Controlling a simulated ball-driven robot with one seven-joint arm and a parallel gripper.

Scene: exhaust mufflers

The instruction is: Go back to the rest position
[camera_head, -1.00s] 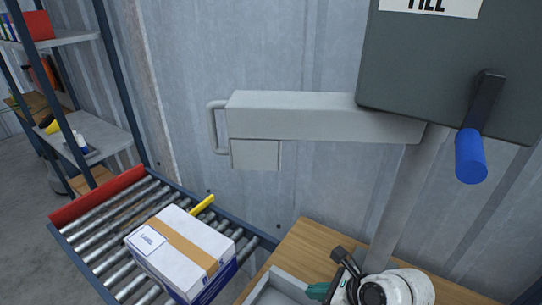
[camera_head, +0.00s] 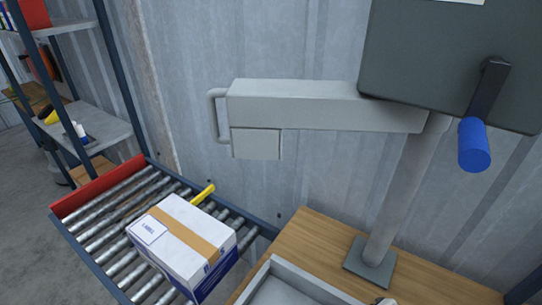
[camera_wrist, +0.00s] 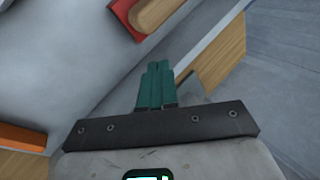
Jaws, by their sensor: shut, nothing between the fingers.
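My gripper (camera_wrist: 158,70) shows in the wrist view with its green fingers together and nothing between them. It is above a grey surface, close to a light grey raised edge. In the head view the gripper is out of sight, and only a small white piece of my arm shows at the bottom edge.
A grey tray (camera_head: 287,286) lies on the wooden table (camera_head: 330,234). A post (camera_head: 403,200) carries a grey arm and a dark box with a blue handle (camera_head: 473,145). A labelled carton (camera_head: 185,238) sits on the roller conveyor (camera_head: 104,222). Shelves (camera_head: 85,131) stand at left.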

